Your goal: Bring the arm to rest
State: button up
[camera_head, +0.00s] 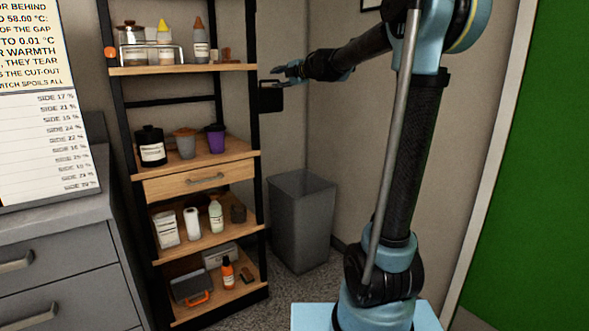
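My arm (408,160) rises from its light-blue base at the lower right and bends at the top. Its forearm reaches left toward the shelf unit. My gripper (279,72) is at the far end, beside the right post of the shelf at about the height of the upper board. It is small and seen side-on, so I cannot tell whether its fingers are open or shut. A black box-like thing (271,97) shows just below the gripper, next to the post. I cannot tell whether the two touch.
The shelf unit (222,69) holds jars, bottles and cups, with a drawer (200,179) midway. A grey bin (303,222) stands in the corner. A grey cabinet (60,265) and a printed board (40,100) are at left. A green panel (535,180) is at right.

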jog(key=s+d+m+t+h, duration=0.35)
jog(key=d+m, duration=0.25)
jog(key=d, duration=0.3)
jog(key=s+d+m+t+h, duration=0.25)
jog(key=d+m+h, duration=0.25)
jog(key=d, duration=0.3)
jog(key=s+d+f+m+g+h, duration=0.4)
jog(key=s+d+f+m+h, duration=0.2)
jog(key=s+d+f+m, duration=0.45)
jog(key=s+d+f+m+g, duration=0.1)
jog(key=s+d+f+g, duration=0.15)
jog(key=s+f, duration=0.5)
jog(key=s+d+f+m+g, duration=0.2)
jog(key=s+f+g, duration=0.1)
jog(key=s+f, duration=0.4)
jog(key=s+a+f+g+y, duration=0.2)
jog(key=s+a+f+g, duration=0.1)
jog(key=s+f, duration=0.5)
jog(key=s+a+f+m+g+y, duration=0.1)
jog(key=s+a+f+g+y, duration=0.1)
jog(key=s+f, duration=0.7)
jog(key=shift+s+a+g, duration=0.55)
jog(key=shift+a+g, duration=0.2)
jog(key=shift+a, duration=0.25)
